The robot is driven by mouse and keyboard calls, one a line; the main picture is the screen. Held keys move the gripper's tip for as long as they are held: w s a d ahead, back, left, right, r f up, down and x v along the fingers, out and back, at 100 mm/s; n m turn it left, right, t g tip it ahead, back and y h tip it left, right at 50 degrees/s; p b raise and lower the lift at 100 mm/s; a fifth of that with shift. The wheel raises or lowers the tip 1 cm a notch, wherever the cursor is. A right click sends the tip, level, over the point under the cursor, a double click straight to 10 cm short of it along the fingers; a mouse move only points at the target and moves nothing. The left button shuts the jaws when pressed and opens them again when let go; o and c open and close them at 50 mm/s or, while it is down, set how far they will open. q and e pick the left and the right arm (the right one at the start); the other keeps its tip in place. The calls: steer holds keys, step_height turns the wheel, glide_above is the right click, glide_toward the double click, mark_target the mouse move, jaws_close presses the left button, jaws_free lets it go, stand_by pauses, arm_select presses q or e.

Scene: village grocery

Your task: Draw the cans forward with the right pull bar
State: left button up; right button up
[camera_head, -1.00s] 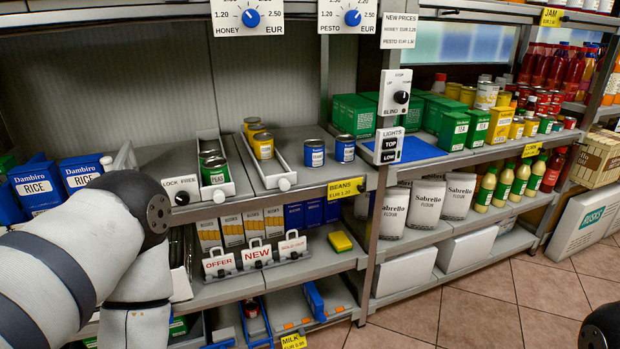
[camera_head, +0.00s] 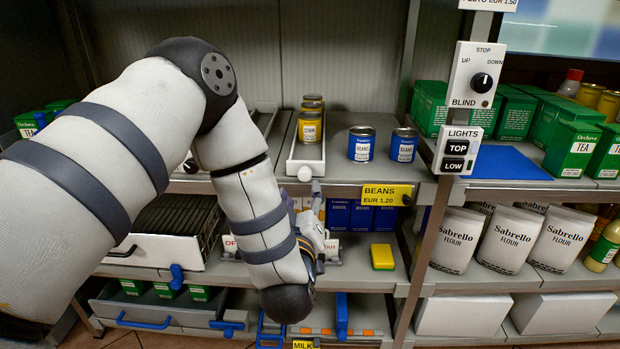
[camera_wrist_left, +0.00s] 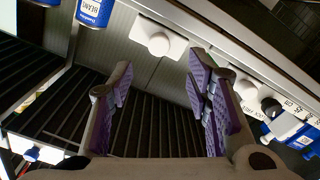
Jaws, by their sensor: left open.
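Yellow cans (camera_head: 309,128) stand in a row in the right pull-bar tray (camera_head: 292,150), on the upper shelf. The right pull bar's white knob (camera_head: 305,173) is at the front; in the left wrist view a white knob (camera_wrist_left: 159,44) lies just beyond and between the fingertips. My left gripper (camera_head: 316,200) is raised just below the shelf edge, near that knob, partly hidden by my own arm. Its jaws (camera_wrist_left: 160,75) are open and empty in the wrist view. The left tray is mostly hidden behind my arm. My right gripper is not in view.
Two blue bean cans (camera_head: 362,144) stand right of the tray. The yellow beans label (camera_head: 386,195) hangs on the shelf edge. Below are a yellow sponge-like block (camera_head: 382,257) and blue boxes (camera_head: 362,217). A shelf post and the blind switch panel (camera_head: 474,74) stand to the right.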

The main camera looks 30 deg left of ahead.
mark_target(304, 176)
arm_select(q)
steer(key=x, duration=0.8)
steer(key=shift+d+f, duration=0.1)
jaws_close()
